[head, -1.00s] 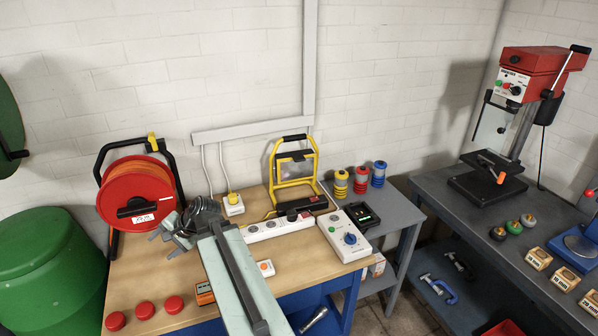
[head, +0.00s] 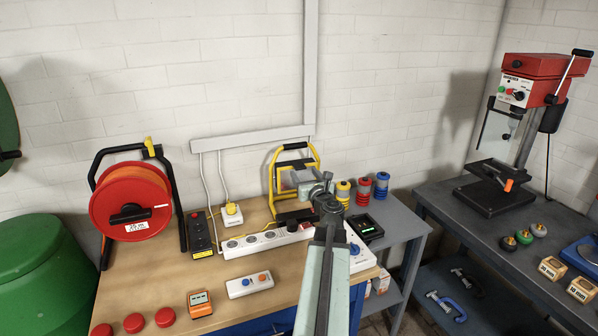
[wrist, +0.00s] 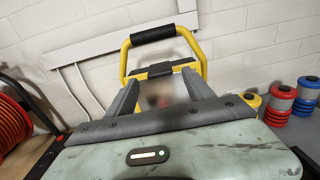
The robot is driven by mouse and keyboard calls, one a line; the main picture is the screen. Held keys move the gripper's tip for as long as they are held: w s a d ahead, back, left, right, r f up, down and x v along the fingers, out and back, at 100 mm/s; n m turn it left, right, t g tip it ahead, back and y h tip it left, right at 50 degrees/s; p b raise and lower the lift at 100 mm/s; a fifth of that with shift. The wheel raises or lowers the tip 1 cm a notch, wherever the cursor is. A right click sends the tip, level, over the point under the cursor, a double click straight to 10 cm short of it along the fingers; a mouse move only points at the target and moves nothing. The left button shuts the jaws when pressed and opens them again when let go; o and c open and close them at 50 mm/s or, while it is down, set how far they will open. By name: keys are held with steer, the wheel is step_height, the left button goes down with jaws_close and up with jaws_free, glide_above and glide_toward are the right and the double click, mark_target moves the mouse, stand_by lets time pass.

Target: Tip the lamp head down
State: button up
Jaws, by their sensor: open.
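The work lamp has a yellow tube frame (head: 276,182) with a black top grip. It stands at the back of the wooden bench, and its pale lamp head (head: 292,178) sits inside the frame. My gripper (head: 318,184) is in front of the lamp's right side in the head view and hides part of it. In the wrist view the frame (wrist: 126,62) rises straight ahead, and the lamp head's black upper edge (wrist: 160,70) shows between the spread fingers of my gripper (wrist: 161,92). The fingers are open. I cannot tell whether they touch the lamp head.
A white power strip (head: 262,242) lies in front of the lamp, and a white box with a blue knob (head: 354,248) is to its right. Coloured spools (head: 362,190) stand right of my gripper. A red cable reel (head: 130,208) stands left.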

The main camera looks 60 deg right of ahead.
mark_target(301, 167)
steer(key=x, duration=0.5)
jaws_close()
steer(key=shift+a, duration=0.6)
steer(key=shift+d, duration=0.3)
steer(key=shift+d+f, duration=0.15)
steer(key=shift+d, duration=0.1)
steer(key=shift+s+a+f+b, duration=0.25)
steer(key=shift+s+f+b, duration=0.05)
steer(key=shift+f+b, duration=0.5)
steer(key=shift+s+a+f+b, duration=0.35)
steer(key=shift+f+b, duration=0.35)
steer(key=shift+b, duration=0.15)
steer(key=shift+s+a+f+b, duration=0.2)
steer(key=shift+s+f+b, duration=0.1)
steer(key=shift+f+b, duration=0.5)
